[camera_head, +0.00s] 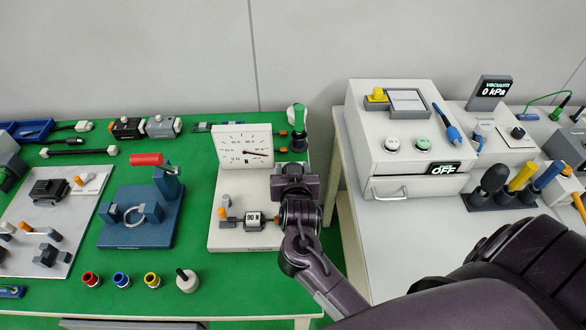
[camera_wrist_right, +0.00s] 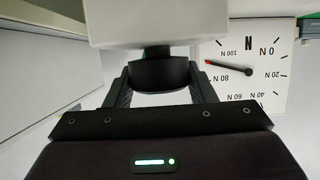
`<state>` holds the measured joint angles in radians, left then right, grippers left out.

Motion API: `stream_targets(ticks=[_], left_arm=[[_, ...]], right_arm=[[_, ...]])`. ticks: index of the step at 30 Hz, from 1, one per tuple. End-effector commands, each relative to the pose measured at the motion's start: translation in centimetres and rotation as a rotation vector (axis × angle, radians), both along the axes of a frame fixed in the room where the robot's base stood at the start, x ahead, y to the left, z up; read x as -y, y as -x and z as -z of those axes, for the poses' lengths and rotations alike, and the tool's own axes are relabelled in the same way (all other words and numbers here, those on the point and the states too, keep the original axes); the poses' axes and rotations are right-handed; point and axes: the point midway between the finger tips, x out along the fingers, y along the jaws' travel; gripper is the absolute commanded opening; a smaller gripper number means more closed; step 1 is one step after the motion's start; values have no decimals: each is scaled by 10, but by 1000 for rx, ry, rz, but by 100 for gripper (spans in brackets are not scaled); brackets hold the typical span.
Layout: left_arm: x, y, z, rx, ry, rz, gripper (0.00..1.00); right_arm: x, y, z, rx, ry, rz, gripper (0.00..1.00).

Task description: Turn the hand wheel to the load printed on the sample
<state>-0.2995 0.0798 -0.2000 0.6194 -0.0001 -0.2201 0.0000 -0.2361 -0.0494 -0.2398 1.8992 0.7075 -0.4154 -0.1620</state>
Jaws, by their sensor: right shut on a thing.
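The white load tester (camera_head: 228,238) stands at the right end of the green bench. Its upright dial (camera_head: 232,140) also shows in the wrist view (camera_wrist_right: 270,88). The red needle (camera_wrist_right: 228,67) points between the 80 N and 100 N marks, near the middle. The sample (camera_head: 253,218) reads 90 N and lies between grips low on the tester. My right gripper (camera_wrist_right: 160,86) is shut on the dark hand wheel (camera_wrist_right: 160,74), with a finger on each side. In the head view my right gripper (camera_head: 293,180) covers the wheel. My left gripper is not in view.
A blue fixture with a red handle (camera_head: 147,159) stands left of the tester. Several small coloured cups and a white knob (camera_head: 187,280) are at the front. A white cabinet (camera_head: 400,140) is to the right, across a gap.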

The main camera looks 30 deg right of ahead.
Motion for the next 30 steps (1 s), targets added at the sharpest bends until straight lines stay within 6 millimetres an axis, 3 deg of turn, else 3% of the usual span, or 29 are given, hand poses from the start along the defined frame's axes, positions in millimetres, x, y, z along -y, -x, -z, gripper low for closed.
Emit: stream_targets(ticks=[3, 4, 9, 19, 30], left_arm=[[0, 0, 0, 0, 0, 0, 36], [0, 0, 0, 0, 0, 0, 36], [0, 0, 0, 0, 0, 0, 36], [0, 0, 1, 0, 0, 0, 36], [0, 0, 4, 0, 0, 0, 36]], right_arm=[[0, -1, -1, 4, 0, -1, 27], [0, -1, -1, 4, 0, -1, 52], [0, 0, -1, 3, 0, -1, 72], [-2, 4, -2, 3, -1, -1, 72], [-25, 53, -24, 2, -4, -2, 72]])
